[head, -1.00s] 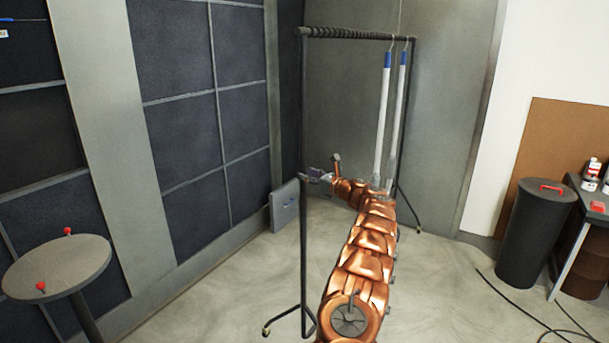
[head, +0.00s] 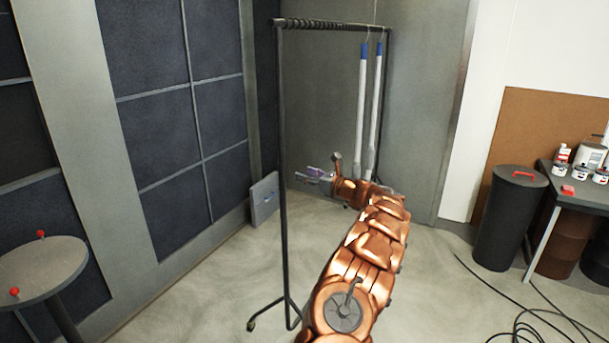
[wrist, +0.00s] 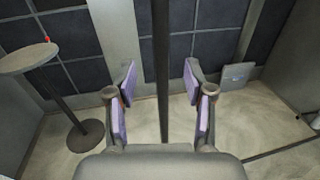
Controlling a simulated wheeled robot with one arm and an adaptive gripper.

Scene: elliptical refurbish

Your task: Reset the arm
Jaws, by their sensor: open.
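My copper-coloured arm reaches forward from the bottom of the head view, with its end bent to the left. My gripper (head: 314,173) is at the arm's end, beside the near post of the black clothes rack (head: 282,120). In the wrist view my gripper (wrist: 160,95) is open, with purple pads apart and no object held between them. The rack's dark post (wrist: 161,60) shows upright between the two fingers in that view, beyond or between them; I cannot tell how close it is.
Two white tubes with blue tops (head: 362,100) hang from the rack, behind my arm. A round table (head: 45,262) with red knobs stands at left. A black bin (head: 505,220) and a table with cans (head: 580,200) stand at right. Cables lie on the floor.

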